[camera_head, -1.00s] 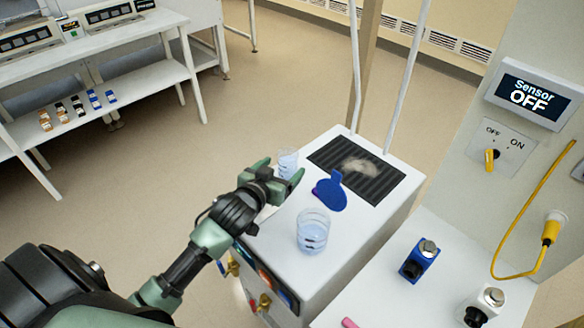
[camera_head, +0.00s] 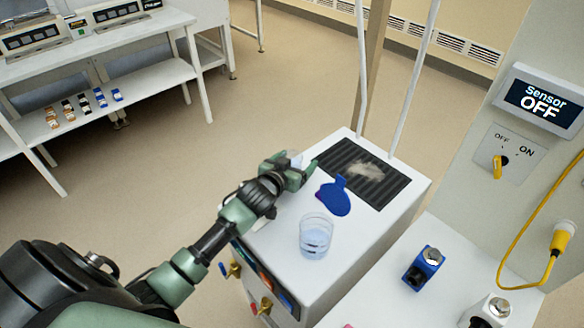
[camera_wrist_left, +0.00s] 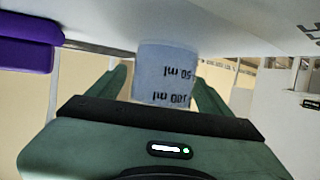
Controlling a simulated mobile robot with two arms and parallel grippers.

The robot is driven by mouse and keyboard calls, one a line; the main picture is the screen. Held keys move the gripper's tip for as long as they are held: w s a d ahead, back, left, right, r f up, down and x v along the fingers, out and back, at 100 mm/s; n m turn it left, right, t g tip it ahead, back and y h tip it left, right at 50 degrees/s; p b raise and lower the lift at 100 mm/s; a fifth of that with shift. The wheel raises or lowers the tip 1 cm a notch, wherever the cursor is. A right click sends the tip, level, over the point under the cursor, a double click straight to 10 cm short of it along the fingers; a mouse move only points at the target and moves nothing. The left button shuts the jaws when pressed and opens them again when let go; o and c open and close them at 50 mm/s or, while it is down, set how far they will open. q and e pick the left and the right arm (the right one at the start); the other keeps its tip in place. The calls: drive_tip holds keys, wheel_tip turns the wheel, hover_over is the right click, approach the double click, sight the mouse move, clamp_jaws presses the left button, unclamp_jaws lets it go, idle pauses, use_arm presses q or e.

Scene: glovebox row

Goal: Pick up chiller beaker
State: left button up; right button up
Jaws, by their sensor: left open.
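A clear beaker with pale blue contents stands on the top of a white cabinet (camera_head: 268,240), near its far left edge. In the head view only a bit of this far beaker (camera_head: 296,157) shows behind my left gripper (camera_head: 299,165). In the left wrist view the same beaker (camera_wrist_left: 165,75), with ml marks, sits between the two fingers of my open left gripper (camera_wrist_left: 158,92). Gaps seem to show beside it. A second clear beaker (camera_head: 315,237) with pale blue liquid stands upright nearer on the same top. I cannot tell which one is the chiller beaker. My right gripper is not in view.
A blue flat paddle-shaped thing (camera_head: 333,198) lies beside the gripper, near a dark ribbed grille (camera_head: 362,172). Two upright posts rise at the cabinet's back. A blue device (camera_head: 424,268) stands on the white surface at right, below a panel (camera_head: 540,103) reading Sensor OFF.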

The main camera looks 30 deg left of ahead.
use_arm(q)
drive_tip(key=c, duration=1.6)
drive_tip(key=shift+r, duration=0.15)
